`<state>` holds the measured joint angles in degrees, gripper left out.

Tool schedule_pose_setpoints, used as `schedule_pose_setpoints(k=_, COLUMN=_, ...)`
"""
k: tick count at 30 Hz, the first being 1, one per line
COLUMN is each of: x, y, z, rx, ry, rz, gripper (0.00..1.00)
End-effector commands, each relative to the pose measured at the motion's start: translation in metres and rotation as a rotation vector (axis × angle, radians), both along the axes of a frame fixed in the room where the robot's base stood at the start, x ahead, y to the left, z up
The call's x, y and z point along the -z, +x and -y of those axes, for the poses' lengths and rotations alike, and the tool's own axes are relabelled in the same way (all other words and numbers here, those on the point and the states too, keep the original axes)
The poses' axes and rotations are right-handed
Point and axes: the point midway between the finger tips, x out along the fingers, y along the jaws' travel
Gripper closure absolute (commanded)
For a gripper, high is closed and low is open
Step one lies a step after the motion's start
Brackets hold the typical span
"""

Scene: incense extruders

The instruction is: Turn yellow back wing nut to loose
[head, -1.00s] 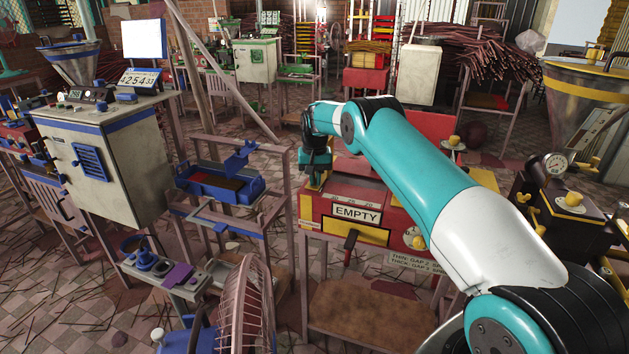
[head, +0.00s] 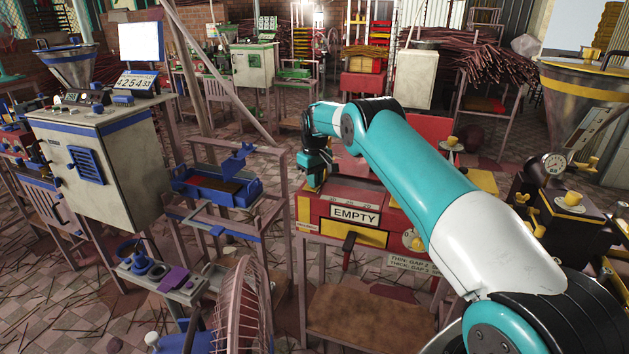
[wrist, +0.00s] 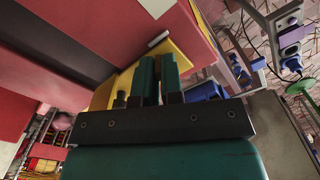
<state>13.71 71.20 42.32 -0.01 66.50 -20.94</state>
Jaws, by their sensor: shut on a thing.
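The red machine (head: 317,207) with the "EMPTY" sign (head: 355,215) stands in the middle of the head view. My gripper (head: 315,182) points down at its back left corner. In the wrist view, my gripper's two green fingers (wrist: 160,65) are close together, with a narrow gap between them. They are against a yellow part (wrist: 180,57) beside the red body. The yellow back wing nut is between or behind the fingers and largely hidden; its turn angle cannot be seen.
A yellow knob on a pale dial (head: 415,241) sits at the machine's front right, close to my arm. A blue tray (head: 225,188) on a frame stands left of the machine. A dark machine (head: 550,225) with yellow parts stands at right.

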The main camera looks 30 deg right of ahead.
Motion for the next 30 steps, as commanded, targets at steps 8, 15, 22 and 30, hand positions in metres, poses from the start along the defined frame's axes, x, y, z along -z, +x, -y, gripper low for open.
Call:
schedule_pose_setpoints(k=8, x=-0.001, y=0.0, z=0.0, rx=-0.014, ry=-0.001, rz=0.002, gripper=1.0)
schedule_pose_setpoints(k=15, x=-0.001, y=0.0, z=0.001, rx=-0.013, ry=-0.001, rz=0.002, gripper=0.83)
schedule_pose_setpoints(k=22, x=-0.001, y=0.0, z=0.0, rx=-0.012, ry=-0.001, rz=0.001, gripper=0.67)
schedule_pose_setpoints(k=30, x=-0.013, y=0.001, z=0.001, rx=-0.012, ry=-0.001, rz=0.003, gripper=0.67)
